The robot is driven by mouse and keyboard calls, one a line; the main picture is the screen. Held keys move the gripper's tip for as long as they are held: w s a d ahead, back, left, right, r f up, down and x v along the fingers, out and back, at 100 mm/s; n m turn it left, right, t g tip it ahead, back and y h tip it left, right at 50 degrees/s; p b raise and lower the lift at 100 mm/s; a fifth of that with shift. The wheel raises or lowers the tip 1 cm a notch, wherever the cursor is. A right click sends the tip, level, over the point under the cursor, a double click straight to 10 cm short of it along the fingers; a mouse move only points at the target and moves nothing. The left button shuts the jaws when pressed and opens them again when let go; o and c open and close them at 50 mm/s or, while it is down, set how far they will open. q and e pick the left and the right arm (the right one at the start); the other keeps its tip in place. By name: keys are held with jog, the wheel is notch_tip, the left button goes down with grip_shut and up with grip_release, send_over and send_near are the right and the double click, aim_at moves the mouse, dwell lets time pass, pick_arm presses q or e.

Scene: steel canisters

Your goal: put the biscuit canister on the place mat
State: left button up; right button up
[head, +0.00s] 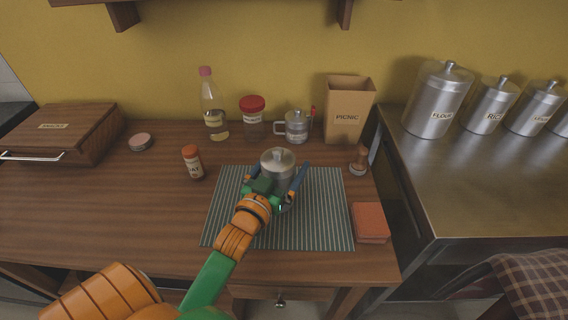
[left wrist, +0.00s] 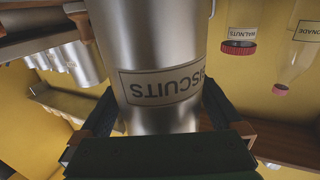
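The biscuit canister (head: 278,160) is a steel cylinder with a knobbed lid. In the head view it is upright over the back part of the striped place mat (head: 325,225); its base is partly hidden. My left gripper (head: 279,171) reaches in from the front, with one finger on each side of the canister. In the head view the fingers look spread, with small gaps beside the canister. In the left wrist view the canister (left wrist: 155,45), with its BISCUITS label upside down, is between the fingers (left wrist: 162,100). My right gripper is out of view.
An orange-capped jar (head: 193,162) stands left of the mat. A bottle (head: 213,112), a red-lidded jar (head: 252,118), a steel pot (head: 296,127) and a PICNIC box (head: 346,112) stand behind. A shaker (head: 359,161) and orange stack (head: 370,223) are at right.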

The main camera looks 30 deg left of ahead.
pick_arm(q)
jog(key=s+d, duration=0.1)
jog(key=s, duration=1.1)
jog(key=shift+d+r+b, duration=0.15)
jog(key=shift+d+b, duration=0.2)
jog(key=shift+d, duration=0.05)
